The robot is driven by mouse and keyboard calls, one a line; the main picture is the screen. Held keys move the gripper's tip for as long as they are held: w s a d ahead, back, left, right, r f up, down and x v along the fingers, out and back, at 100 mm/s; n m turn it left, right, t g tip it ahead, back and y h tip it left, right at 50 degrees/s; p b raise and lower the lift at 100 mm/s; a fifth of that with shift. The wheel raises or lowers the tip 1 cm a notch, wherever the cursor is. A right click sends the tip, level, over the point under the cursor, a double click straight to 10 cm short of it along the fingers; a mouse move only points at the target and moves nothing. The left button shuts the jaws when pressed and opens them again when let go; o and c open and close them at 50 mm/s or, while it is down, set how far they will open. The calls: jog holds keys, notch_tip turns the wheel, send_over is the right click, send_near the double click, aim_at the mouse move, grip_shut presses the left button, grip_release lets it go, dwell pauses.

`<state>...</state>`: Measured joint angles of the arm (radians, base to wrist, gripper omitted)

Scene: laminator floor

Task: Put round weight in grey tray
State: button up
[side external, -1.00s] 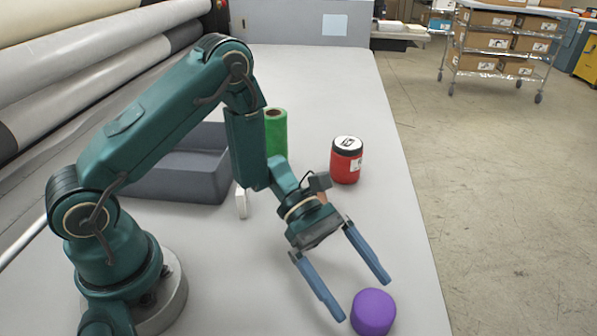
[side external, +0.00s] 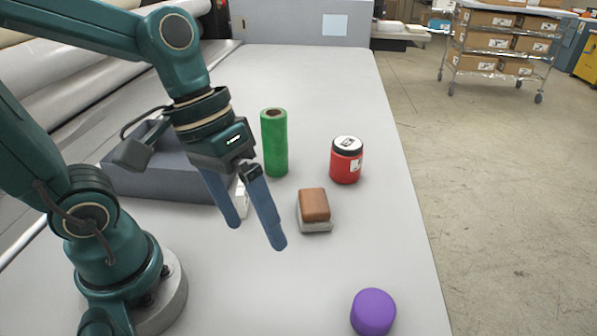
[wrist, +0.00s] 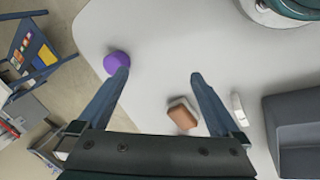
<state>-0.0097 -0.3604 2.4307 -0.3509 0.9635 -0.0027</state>
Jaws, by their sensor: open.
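The round weight is a purple, short cylinder (side external: 373,312) on the table near its front right edge; it also shows in the wrist view (wrist: 117,62), close to the left fingertip in the picture. The grey tray (side external: 165,187) stands on the table at the left, partly hidden behind my arm; in the wrist view it is at the lower right (wrist: 298,103). My gripper (side external: 258,237) is open and empty, above the table between the tray and the weight. In the side external view it is well apart from the weight.
A green roll (side external: 274,145) and a red jar with a black lid (side external: 346,162) stand behind. A brown-topped block (side external: 314,207) lies mid-table. A small white item (side external: 241,200) is near the tray. The table's front middle is clear.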

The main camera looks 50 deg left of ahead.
jog(key=a+r+m+t+y, duration=0.2)
jog(key=a+t+y, duration=0.1)
jog(key=a+t, duration=0.1)
jog(key=shift+a+r, duration=0.25)
jog(key=shift+a, duration=0.6)
